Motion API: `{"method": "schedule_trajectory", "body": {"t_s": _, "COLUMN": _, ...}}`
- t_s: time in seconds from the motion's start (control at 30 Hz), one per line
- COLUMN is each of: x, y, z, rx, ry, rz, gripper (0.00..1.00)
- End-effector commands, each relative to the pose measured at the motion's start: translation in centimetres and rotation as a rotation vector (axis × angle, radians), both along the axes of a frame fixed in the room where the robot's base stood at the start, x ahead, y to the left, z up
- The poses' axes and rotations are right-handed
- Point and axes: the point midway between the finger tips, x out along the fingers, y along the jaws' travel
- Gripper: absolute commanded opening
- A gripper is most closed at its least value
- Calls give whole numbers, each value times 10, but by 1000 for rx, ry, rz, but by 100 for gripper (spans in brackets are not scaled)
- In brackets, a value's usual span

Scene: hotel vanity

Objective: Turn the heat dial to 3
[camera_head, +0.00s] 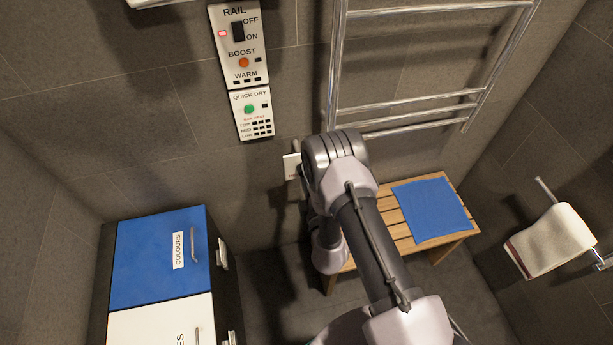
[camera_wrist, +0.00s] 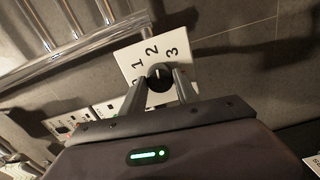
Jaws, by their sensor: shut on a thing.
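The heat dial (camera_wrist: 160,77) is a round black knob on a white wall plate (camera_wrist: 128,58) with the numbers 1, 2 and 3 printed around it; another mark at the lower left is partly covered by a finger. A small pale mark on the knob appears to face the 2. My gripper (camera_wrist: 160,82) has one finger on each side of the knob and is shut on it. In the head view only the left edge of the plate (camera_head: 290,167) shows; my arm hides the dial and the gripper.
A RAIL switch panel (camera_head: 238,45) and a QUICK DRY panel (camera_head: 252,115) are on the wall above. A chrome towel rail (camera_head: 415,105) hangs at upper right. A wooden bench (camera_head: 398,222) with a blue towel (camera_head: 432,209) stands below. A blue-topped COLOURS bin (camera_head: 150,260) is at lower left.

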Motion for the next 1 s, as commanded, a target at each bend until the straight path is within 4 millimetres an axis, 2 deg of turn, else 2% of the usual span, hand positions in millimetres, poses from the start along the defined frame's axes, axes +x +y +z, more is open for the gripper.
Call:
{"method": "schedule_trajectory", "body": {"t_s": 0.6, "x": 2, "y": 0, "z": 2, "rx": 506, "ry": 139, "rz": 0, "gripper": 0}}
{"method": "schedule_trajectory", "body": {"t_s": 1.0, "x": 2, "y": 0, "z": 2, "rx": 662, "ry": 183, "rz": 1, "gripper": 0}}
